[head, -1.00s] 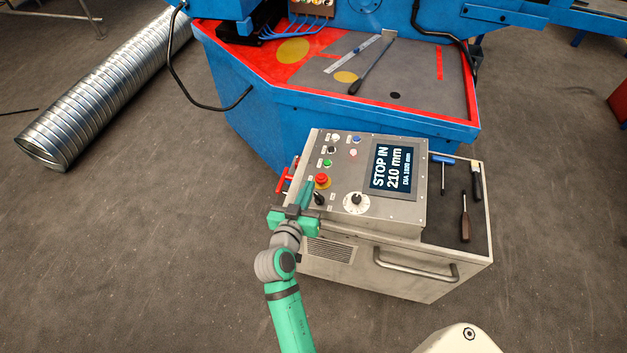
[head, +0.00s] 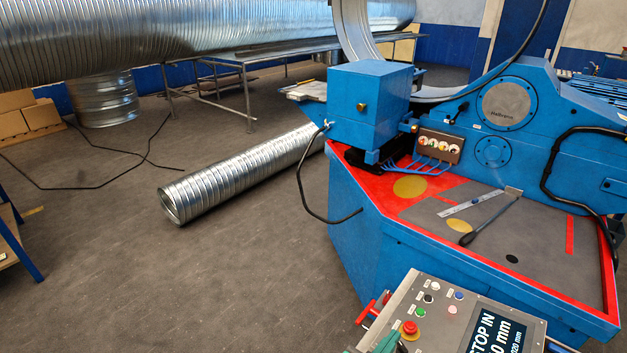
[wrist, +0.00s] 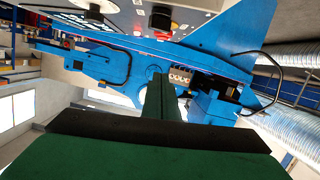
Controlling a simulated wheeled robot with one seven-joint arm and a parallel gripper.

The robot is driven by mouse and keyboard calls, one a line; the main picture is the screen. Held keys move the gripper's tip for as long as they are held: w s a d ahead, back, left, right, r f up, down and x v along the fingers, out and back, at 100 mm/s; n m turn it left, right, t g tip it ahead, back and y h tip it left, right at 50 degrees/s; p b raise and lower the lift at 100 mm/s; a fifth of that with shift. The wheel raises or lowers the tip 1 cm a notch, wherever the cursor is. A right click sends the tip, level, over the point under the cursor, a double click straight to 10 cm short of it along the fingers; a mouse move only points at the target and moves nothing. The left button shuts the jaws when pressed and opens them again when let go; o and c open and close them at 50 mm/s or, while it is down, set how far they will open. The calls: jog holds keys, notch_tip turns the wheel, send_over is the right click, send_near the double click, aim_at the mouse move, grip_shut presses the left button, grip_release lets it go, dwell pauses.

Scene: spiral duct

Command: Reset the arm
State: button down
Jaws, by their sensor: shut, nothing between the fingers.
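My gripper (wrist: 160,95) shows in the wrist view as green fingers closed together, with nothing between them. In the head view only a bit of its green tip (head: 385,342) shows at the bottom edge; the rest of my arm is out of frame. The tip appears beside the grey control panel (head: 430,310), close to its red stop button (head: 410,327). I cannot tell whether it touches the panel. The panel's screen (head: 493,335) is cut off by the lower edge. In the wrist view the panel (wrist: 215,12) is at the top, upside down.
The blue machine (head: 350,240) with its red-edged bed fills the right. Dark cables (head: 90,185) lie at the far left, near cardboard boxes (head: 28,118).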

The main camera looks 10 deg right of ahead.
jog(key=s+a+f+n+t+y, duration=0.2)
jog(key=s+a+f+n+y, duration=0.15)
jog(key=s+a, duration=0.4)
jog(key=s+a+f+n+t+y, duration=0.25)
jog(key=s+a+f+y, duration=0.2)
jog(key=a, duration=0.65)
jog(key=s+a+r+n+y, duration=0.1)
jog(key=s+a+r, duration=0.1)
jog(key=s, duration=0.4)
jog(key=s+a+r+n+t+y, duration=0.1)
jog(key=s+a+r, duration=0.2)
jog(key=s, duration=0.3)
jog(key=s+a+r+y, duration=0.2)
jog(key=s+a+r, duration=0.1)
jog(key=s, duration=0.3)
jog(key=shift+a+n, duration=0.4)
jog(key=shift+a, duration=0.05)
